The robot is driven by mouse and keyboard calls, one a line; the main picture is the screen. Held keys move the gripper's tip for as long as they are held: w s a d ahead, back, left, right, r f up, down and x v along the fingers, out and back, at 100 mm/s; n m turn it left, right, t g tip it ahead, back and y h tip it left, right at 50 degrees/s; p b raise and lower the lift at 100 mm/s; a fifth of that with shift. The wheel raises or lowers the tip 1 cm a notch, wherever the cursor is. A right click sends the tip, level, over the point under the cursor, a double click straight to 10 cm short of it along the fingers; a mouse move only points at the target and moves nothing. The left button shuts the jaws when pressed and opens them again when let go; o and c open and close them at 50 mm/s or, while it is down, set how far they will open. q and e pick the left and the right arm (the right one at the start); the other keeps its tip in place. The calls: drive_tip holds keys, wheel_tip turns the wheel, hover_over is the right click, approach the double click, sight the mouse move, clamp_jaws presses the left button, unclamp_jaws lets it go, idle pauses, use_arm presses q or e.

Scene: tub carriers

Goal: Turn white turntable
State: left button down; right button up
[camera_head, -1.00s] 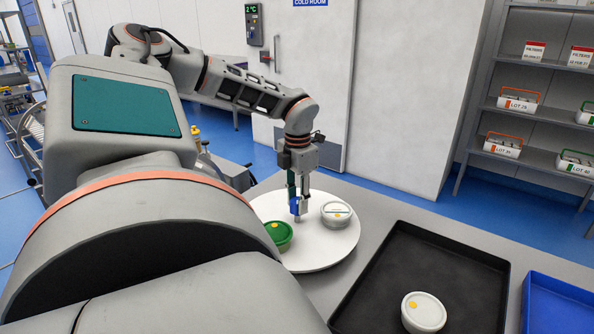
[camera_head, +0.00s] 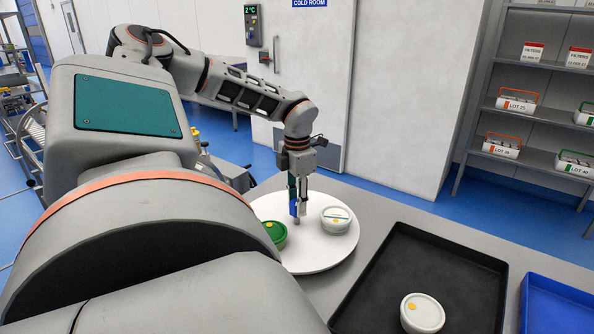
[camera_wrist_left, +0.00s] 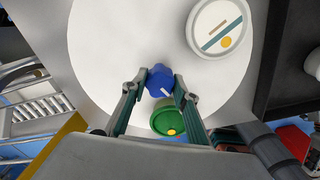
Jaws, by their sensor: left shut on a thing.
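The white turntable (camera_head: 318,258) is a round disc on the grey table. A white tub (camera_head: 336,220) stands on its right part and a green-lidded tub (camera_head: 276,234) on its left part. My left gripper (camera_head: 298,208) points down over the turntable, shut on a blue knob (camera_wrist_left: 160,82) between the two tubs. The wrist view shows both fingers against the knob's sides, with the white tub (camera_wrist_left: 218,28) apart from them and the green tub (camera_wrist_left: 168,118) partly hidden behind the fingers. My right gripper does not show.
A black tray (camera_head: 400,262) holding another white tub (camera_head: 422,313) lies right of the turntable. A blue tray (camera_head: 560,305) is at the far right. Shelves (camera_head: 530,115) with labelled carriers stand behind, near a white wall. Bare table lies between turntable and black tray.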

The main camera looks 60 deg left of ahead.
use_arm(q)
drive_tip(key=c, duration=1.6)
unclamp_jaws()
drive_tip(key=shift+f, duration=0.1)
drive_tip(key=shift+o, duration=0.2)
drive_tip(key=shift+r, duration=0.55)
wheel_tip(320, 180, up, 11)
